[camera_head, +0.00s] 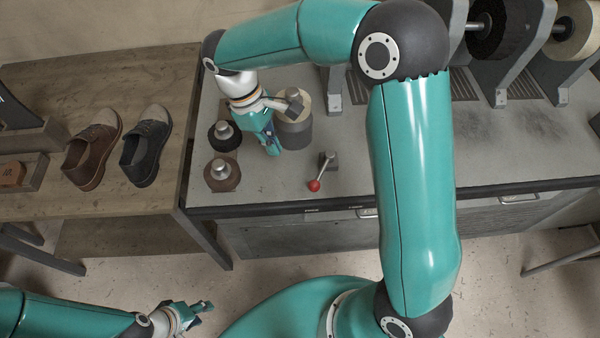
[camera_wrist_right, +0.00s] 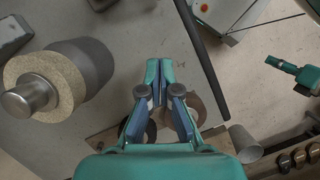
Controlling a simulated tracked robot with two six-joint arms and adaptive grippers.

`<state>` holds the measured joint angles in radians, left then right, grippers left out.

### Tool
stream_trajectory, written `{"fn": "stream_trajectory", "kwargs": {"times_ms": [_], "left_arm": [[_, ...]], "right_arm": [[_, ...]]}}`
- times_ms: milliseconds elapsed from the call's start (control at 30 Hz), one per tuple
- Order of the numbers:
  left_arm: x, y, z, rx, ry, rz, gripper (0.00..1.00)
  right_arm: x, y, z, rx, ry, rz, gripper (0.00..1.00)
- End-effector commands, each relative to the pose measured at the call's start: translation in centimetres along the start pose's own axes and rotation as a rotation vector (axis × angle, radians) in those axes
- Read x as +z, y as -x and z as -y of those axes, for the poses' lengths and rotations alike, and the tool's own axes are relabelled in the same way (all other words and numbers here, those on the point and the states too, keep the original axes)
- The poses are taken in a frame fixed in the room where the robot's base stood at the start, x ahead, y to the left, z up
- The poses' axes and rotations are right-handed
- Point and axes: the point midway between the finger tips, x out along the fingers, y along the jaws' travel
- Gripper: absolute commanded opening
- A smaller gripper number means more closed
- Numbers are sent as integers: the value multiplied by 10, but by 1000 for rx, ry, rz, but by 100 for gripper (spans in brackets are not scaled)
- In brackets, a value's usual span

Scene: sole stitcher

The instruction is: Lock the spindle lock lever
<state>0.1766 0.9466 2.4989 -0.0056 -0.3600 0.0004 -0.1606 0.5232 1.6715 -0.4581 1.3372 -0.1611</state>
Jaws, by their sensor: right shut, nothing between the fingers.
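The spindle lock lever shows in the head view as a grey pivot block (camera_head: 329,160) with a short metal arm ending in a red ball knob (camera_head: 314,185). It stands near the front edge of the grey bench. My right gripper (camera_head: 274,149) is shut and empty, pointing down left of the lever and apart from it. Its closed fingertips also show in the right wrist view (camera_wrist_right: 160,66), where I cannot make out the lever.
A pale-topped cylinder (camera_head: 295,132) stands right behind my right gripper. Two dark discs with metal knobs, the front one (camera_head: 222,176) brown, sit to its left. A wooden table (camera_head: 115,200) holds two shoes. The bench surface (camera_head: 270,187) left of the red knob is clear.

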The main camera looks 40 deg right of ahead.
Motion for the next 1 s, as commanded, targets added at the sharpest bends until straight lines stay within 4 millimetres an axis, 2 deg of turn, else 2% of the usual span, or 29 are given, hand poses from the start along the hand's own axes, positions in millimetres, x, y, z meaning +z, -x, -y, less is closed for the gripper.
{"fn": "stream_trajectory", "kwargs": {"times_ms": [433, 500, 700, 1000], "left_arm": [[0, 6, -2, 0, 0, 0, 40], [0, 11, -4, 0, 0, 0, 40], [0, 15, -5, 0, 0, 0, 40], [0, 15, -5, 0, 0, 0, 40]], "right_arm": [[2, -87, 0, -4, -1, 6, 0], [14, -89, 0, -2, -2, 4, 0], [32, -100, 0, -1, -2, 2, 0], [36, -104, 0, -1, -2, 0, 0]]}}
